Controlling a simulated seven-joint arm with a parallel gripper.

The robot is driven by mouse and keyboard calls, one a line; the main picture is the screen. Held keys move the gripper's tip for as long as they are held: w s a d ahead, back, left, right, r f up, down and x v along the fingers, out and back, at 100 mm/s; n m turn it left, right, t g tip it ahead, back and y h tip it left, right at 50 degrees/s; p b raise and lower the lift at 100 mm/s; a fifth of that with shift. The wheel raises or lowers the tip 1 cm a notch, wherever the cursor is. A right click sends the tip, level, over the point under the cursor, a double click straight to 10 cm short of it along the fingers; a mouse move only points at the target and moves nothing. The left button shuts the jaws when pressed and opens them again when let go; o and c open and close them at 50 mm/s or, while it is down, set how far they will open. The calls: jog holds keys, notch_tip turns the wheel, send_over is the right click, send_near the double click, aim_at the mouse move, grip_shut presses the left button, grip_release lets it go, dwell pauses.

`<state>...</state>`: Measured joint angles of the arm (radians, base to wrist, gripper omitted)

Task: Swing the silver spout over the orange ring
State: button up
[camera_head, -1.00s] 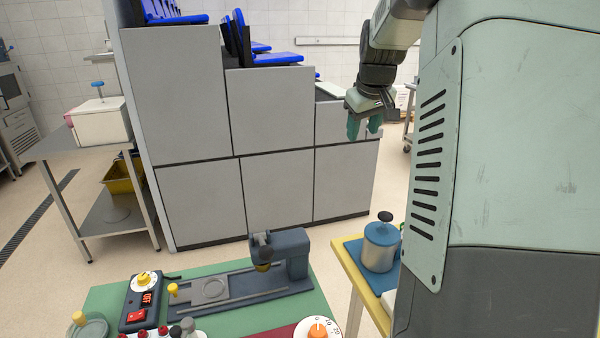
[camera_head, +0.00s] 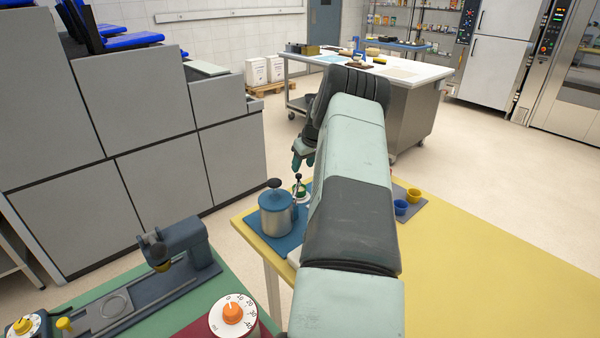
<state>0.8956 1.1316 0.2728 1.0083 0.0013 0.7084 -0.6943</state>
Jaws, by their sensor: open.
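I cannot make out a silver spout or an orange ring in this view; my arm covers part of the yellow table (camera_head: 480,255). My gripper (camera_head: 303,163), with teal fingertips, points down beyond the near left part of that table. It is open, with nothing seen between the fingers. Just below it in the picture stands a thin rod with a dark ball top (camera_head: 298,177), by a small green and white piece. A silver canister with a blue lid and black knob (camera_head: 276,215) stands on a blue mat to its left.
Blue and yellow cups (camera_head: 407,201) stand right of my arm. A white dial with an orange knob (camera_head: 233,315) and a dark press-like device (camera_head: 175,250) are on the left bench. Grey cabinets rise behind. The yellow table's right side is clear.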

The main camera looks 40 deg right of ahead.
aim_at(299, 174)
jog(key=x, duration=0.5)
grip_shut()
dwell(0.3)
